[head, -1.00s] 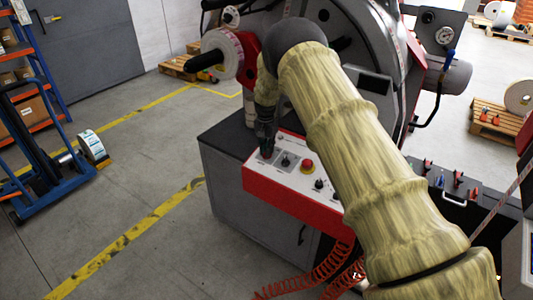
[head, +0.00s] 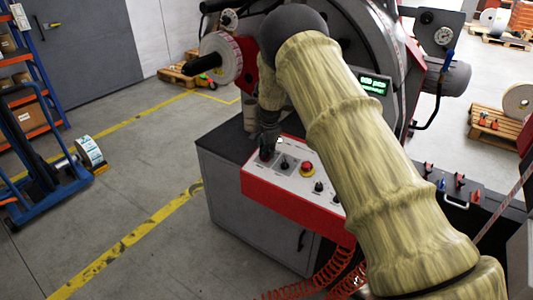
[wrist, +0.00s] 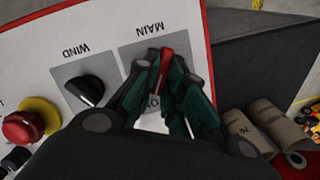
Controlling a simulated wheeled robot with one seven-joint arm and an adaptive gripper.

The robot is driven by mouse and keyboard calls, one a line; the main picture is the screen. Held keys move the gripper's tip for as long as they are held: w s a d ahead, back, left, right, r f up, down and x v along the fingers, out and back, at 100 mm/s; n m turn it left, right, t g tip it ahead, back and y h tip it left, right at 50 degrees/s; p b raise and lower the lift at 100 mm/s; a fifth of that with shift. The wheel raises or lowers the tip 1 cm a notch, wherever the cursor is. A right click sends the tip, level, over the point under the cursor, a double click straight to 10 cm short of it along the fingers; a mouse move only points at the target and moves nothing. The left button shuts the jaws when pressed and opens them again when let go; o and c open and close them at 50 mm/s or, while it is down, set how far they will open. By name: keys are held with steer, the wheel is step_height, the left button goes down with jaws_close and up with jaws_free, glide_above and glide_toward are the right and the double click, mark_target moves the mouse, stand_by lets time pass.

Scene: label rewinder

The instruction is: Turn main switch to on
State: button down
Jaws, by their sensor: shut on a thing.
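The main switch (wrist: 166,62) has a red handle and sits on the grey plate marked MAIN (wrist: 150,32) in the wrist view. My gripper (wrist: 165,82) is shut on this handle, one dark finger on each side of it. The lower part of the switch is partly hidden by the fingers. In the head view my gripper (head: 267,153) reaches down onto the left end of the white and red control panel (head: 262,191) and hides the switch there. The machine's small display (head: 374,84) is lit with green text.
The black WIND knob (wrist: 86,90) is beside the MAIN plate, with a red and yellow emergency button (wrist: 28,122) beyond it. Cardboard tubes (wrist: 248,128) lie near the panel's other side. A blue cart (head: 42,185) stands on the floor at left.

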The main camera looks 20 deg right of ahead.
stand_by(0.3)
steer(key=c, duration=1.5)
jaws_free()
steer(key=shift+f, duration=0.1)
